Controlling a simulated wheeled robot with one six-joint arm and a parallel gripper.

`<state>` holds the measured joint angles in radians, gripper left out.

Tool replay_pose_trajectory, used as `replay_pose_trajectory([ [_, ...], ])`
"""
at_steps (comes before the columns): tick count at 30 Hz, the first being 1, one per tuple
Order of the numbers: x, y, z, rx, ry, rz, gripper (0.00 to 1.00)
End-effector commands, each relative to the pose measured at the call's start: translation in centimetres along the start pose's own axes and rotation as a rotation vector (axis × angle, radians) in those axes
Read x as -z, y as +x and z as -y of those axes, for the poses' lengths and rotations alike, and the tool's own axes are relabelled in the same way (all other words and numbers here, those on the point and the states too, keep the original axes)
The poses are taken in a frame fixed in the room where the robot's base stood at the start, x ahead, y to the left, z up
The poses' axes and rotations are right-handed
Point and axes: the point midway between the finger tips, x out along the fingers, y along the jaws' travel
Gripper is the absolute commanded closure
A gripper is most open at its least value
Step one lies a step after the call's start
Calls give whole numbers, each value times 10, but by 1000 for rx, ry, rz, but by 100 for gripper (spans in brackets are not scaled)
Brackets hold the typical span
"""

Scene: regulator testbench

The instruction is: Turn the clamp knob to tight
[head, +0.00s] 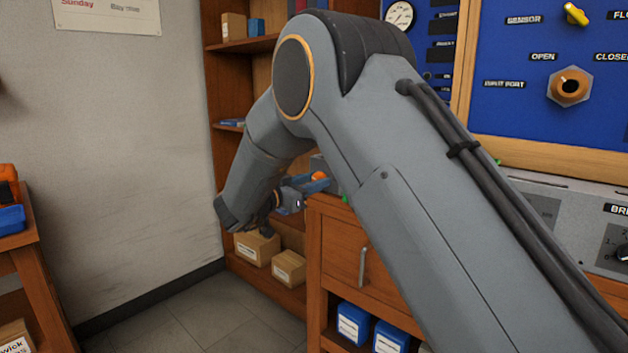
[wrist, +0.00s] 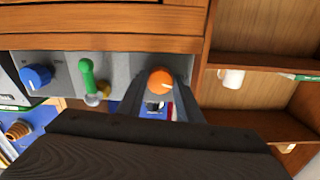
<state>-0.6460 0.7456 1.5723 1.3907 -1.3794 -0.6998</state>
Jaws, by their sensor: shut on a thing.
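An orange knob (wrist: 160,80) sits on a grey panel in the wrist view, and a bit of it shows in the head view (head: 319,176). My gripper (wrist: 158,88) has one finger on each side of this knob and is shut on it. In the head view my gripper (head: 312,184) is small and partly hidden behind my arm. I can read no label or mark at the orange knob, so its turned position cannot be told.
A green lever (wrist: 87,78) and a blue knob (wrist: 37,77) stand left of the orange knob in the wrist view. A wooden shelf (wrist: 255,95) is to the right. A blue board (head: 520,110) hangs at the right in the head view.

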Motion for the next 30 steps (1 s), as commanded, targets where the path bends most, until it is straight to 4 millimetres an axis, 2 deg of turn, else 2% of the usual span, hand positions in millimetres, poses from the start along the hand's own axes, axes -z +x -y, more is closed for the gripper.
replay_pose_trajectory([
  [30,-1,0,0,2,965,0,90],
])
